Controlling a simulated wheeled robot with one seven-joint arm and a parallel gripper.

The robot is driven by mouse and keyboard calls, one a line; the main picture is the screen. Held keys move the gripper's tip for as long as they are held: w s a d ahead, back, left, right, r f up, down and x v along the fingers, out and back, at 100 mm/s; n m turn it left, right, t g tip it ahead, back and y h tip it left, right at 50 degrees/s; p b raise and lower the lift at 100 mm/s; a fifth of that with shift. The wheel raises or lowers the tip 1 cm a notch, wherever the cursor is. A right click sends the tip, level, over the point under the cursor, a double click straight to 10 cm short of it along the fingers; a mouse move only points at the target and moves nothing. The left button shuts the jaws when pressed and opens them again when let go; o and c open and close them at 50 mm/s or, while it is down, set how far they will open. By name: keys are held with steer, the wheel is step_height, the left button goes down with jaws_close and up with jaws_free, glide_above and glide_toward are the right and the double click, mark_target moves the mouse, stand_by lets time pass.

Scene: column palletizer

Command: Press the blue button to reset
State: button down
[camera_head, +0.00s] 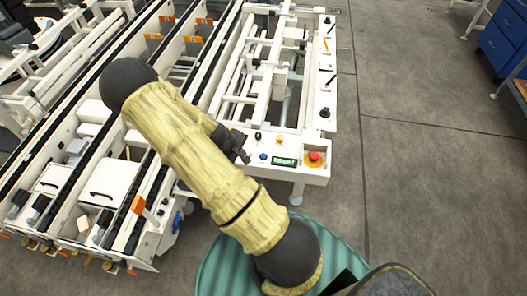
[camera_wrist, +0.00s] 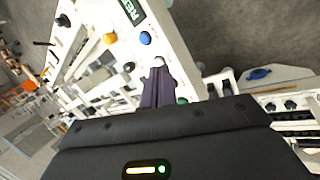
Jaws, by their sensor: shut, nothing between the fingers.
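The blue button (camera_head: 263,156) sits on the white control panel (camera_head: 300,173) at the front end of the machine. In the wrist view the blue button (camera_wrist: 145,38) lies just beyond the fingertips, with a small gap in the picture. My gripper (camera_head: 245,158) is just left of the blue button in the head view, partly hidden behind my arm. In the wrist view my gripper (camera_wrist: 158,68) has its dark fingers together and holds nothing. I cannot tell how high the fingertips are above the panel.
The panel also carries a yellow button (camera_head: 280,138), a black knob (camera_head: 258,136), a lit display (camera_head: 284,161) and a red stop button (camera_head: 314,158). Long conveyor rails (camera_head: 60,150) fill the left side. The grey floor (camera_head: 420,170) to the right is clear.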

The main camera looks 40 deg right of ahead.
mark_target(262, 157)
steer(key=w+d+f+n+t+h+p, duration=0.1)
steer(key=w+d+f+n+h+p, duration=0.1)
steer(key=d+n+p, duration=0.4)
steer(key=d+f+n+h, duration=0.1)
steer(key=d+n, duration=0.1)
steer(key=d, duration=0.3)
steer(key=shift+w+t+h, duration=0.2)
steer(key=shift+t+h, duration=0.1)
step_height(262, 157, down, 9)
steer(key=b, duration=0.6)
steer(key=shift+r, duration=0.15)
stand_by(1.5)
steer(key=shift+f+b, duration=0.4)
steer(key=shift+b, duration=0.15)
